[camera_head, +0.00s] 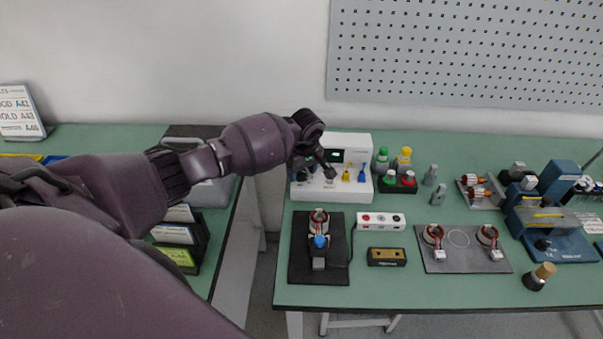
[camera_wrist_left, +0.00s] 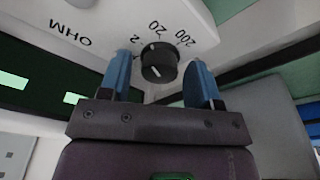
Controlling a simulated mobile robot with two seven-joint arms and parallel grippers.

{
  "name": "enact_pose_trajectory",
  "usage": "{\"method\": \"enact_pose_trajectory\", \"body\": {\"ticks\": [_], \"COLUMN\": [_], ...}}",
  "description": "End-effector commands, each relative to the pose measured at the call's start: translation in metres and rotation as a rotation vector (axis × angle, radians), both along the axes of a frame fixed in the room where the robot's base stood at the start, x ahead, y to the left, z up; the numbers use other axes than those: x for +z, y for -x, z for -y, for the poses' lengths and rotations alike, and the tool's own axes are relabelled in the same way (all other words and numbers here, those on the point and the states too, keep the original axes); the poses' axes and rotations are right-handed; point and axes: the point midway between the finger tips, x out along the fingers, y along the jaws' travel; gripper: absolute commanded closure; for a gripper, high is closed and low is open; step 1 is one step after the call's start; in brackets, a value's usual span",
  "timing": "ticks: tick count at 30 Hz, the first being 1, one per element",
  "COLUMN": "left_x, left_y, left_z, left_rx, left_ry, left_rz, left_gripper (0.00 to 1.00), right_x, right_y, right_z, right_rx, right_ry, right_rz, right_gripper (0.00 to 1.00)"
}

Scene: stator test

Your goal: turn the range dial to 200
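The range dial (camera_wrist_left: 158,62) is a black round knob on the white meter's panel, with 2, 20 and 200 printed around it and OHM off to the left. A white mark shows on the dial; I cannot tell surely which number it points at. My left gripper (camera_wrist_left: 161,76) is open, with one blue finger on each side of the dial; contact is not clear. In the head view the white meter (camera_head: 354,141) stands at the back of the bench, and my left gripper (camera_head: 318,168) is at its left front, hiding the dial. My right gripper is not in view.
Blue and yellow plugs (camera_head: 346,175) sit on the meter's front, right of my gripper. Green and yellow-capped bottles (camera_head: 404,160) stand to its right. In front are a dark mat (camera_head: 300,262) with a stator, and a white box (camera_head: 381,221) with buttons. A gap separates the two benches.

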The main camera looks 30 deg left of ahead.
Motion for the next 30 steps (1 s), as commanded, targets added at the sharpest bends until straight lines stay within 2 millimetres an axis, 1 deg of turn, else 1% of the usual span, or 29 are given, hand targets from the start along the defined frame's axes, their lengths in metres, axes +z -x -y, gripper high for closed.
{"method": "enact_pose_trajectory", "body": {"ticks": [1,7,11,14,17,24,30], "left_x": [0.000,0.000,0.000,-0.001,-0.003,-0.007,-0.007], "left_y": [0.000,0.000,0.000,0.000,0.000,0.000,0.000], "left_z": [0.000,0.000,0.000,0.000,-0.001,-0.001,-0.001], "left_rx": [0.000,0.000,0.000,-0.036,-0.147,-0.478,-0.728], "left_ry": [0.000,0.000,0.000,-0.001,-0.003,-0.003,0.000], "left_rz": [0.000,0.000,0.000,0.001,0.000,-0.005,-0.006], "left_gripper": [0.49,0.79,0.80,0.80,0.80,0.80,0.80], "right_x": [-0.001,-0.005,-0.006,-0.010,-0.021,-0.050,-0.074], "right_y": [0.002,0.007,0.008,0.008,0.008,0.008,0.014], "right_z": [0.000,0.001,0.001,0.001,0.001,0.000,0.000], "right_rx": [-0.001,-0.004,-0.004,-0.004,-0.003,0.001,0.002], "right_ry": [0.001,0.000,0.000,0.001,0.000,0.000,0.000], "right_rz": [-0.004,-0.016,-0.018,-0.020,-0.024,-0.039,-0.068], "right_gripper": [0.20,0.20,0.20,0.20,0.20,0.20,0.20]}}
